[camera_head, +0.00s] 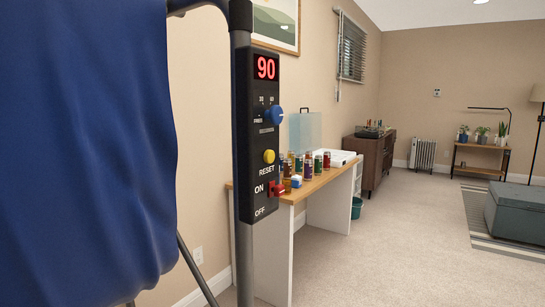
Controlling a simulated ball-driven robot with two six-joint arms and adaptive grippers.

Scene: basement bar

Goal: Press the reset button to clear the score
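The control box (263,143) is black and mounted upright on a grey pole. The yellow round reset button (269,157) sits on the box's face, above the word RESET. A blue knob (275,116) is above the button, and a red switch (277,188) below it stands between ON and OFF. Neither of my grippers is in view.
A large blue cloth (85,140) fills the left side. Behind the box, a wooden-topped table (325,180) holds several cans. A dark cabinet (368,160) stands farther back. Open carpet (400,235) lies to the right, with a grey ottoman (515,210) at the edge.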

